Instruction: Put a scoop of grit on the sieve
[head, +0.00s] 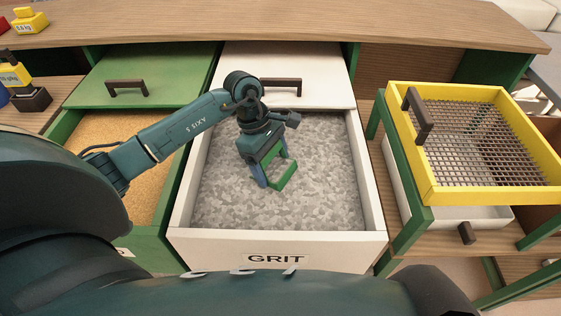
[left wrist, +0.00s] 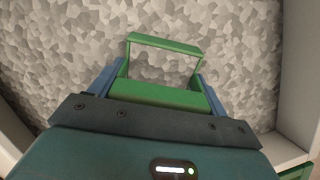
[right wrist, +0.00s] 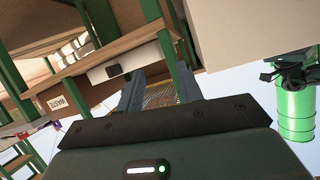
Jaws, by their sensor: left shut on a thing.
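My left gripper (head: 272,176) is shut on a green scoop (head: 285,177), pointing down over the grit bin. The scoop also shows between the fingers in the left wrist view (left wrist: 155,95). It is at or just above the grit (head: 325,190); I cannot tell whether it touches or holds any. The grit is grey and speckled, in a white drawer labelled GRIT (head: 275,248). The sieve (head: 530,196), a yellow frame with wire mesh, stands on a green stand at the right; no grit shows on its mesh. My right gripper (right wrist: 160,90) is open and empty in the right wrist view.
A white tray (head: 480,215) sits under the sieve. A green-lidded drawer (head: 150,75) of tan material is left of the grit bin. A wooden counter (head: 300,22) runs along the back, with yellow weights (head: 28,22) at far left. Drawer walls surround the scoop.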

